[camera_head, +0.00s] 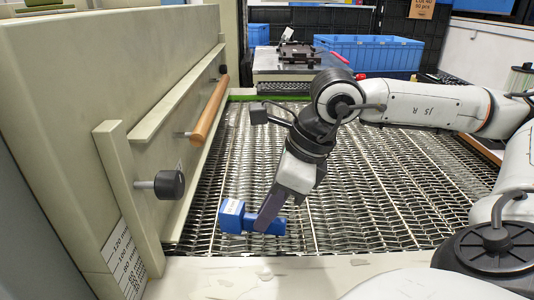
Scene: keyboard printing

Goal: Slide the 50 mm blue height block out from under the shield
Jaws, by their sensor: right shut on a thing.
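The blue height block (232,217) has a pale label on its left end and a narrower blue part to the right. It is at the front of the metal mesh belt, to the right of the shield (90,90) and apart from it in the picture. My right gripper (265,222) comes down from the upper right and is shut on the block's narrower part. I cannot tell whether the block touches the mesh. The beige shield stands at the left with a wooden handle (210,110), a black knob (169,184) and a height scale (125,262). My left gripper is not in view.
The mesh belt (380,205) is bare around the block and to the right. A pale ledge (200,275) runs along the front. At the back are a blue crate (370,53) and a grey table (270,62) with a dark device on it.

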